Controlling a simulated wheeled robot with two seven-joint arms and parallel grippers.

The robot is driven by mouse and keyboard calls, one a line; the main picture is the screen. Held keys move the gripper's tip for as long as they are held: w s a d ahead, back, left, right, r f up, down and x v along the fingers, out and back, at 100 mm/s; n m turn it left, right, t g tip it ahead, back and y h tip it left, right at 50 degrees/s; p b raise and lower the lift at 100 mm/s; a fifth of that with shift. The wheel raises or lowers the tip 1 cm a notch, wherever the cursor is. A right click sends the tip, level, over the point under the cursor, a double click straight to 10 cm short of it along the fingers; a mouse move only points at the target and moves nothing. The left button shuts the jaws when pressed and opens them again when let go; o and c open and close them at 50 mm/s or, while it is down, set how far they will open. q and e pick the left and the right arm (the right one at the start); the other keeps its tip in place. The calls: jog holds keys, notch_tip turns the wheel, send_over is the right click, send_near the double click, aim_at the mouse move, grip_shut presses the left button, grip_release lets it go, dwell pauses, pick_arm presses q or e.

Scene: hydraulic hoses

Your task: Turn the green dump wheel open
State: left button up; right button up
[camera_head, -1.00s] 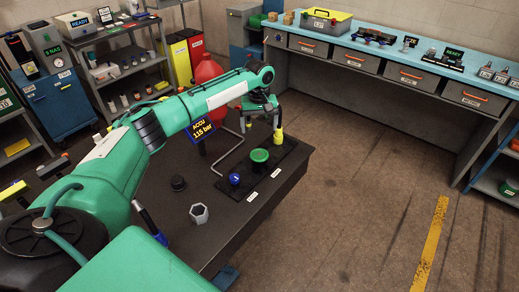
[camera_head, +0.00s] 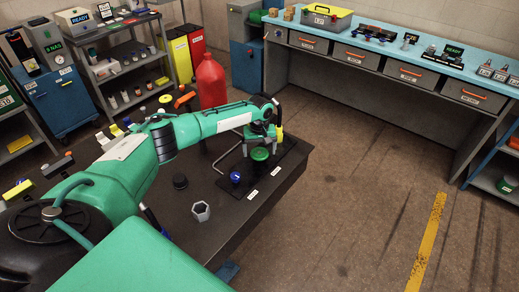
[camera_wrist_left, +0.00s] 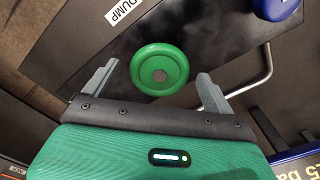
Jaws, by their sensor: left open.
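The green dump wheel (camera_head: 260,154) sits on the dark plate on the bench, at the middle of the head view. In the left wrist view the green wheel (camera_wrist_left: 160,68) is round with a small hole at its hub, beside a DUMP label (camera_wrist_left: 123,11). My left gripper (camera_head: 262,140) is open just above the wheel. In the wrist view its two fingers (camera_wrist_left: 158,72) stand on either side of the wheel, with gaps on both sides. I cannot tell the exact height between fingertips and wheel. My right gripper is not in view.
A blue knob (camera_head: 235,177) stands close to the wheel on the same plate. A bent grey pipe (camera_wrist_left: 262,72) runs beside it. A black cap (camera_head: 180,181) and a grey hex ring (camera_head: 201,211) lie on the bench (camera_head: 225,235). A red cylinder (camera_head: 211,82) stands behind my arm.

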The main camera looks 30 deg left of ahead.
pick_arm(q)
jog(key=c, duration=1)
jog(key=shift+m, duration=0.5)
jog(key=m, duration=0.3)
jog(key=shift+m+p, duration=0.35)
jog(key=shift+m, duration=0.05)
jog(key=m, duration=0.4)
jog(key=shift+m, duration=0.3)
jog(key=m, duration=0.5)
jog(key=shift+w+r+m, duration=0.1)
jog(key=shift+m, duration=1.6)
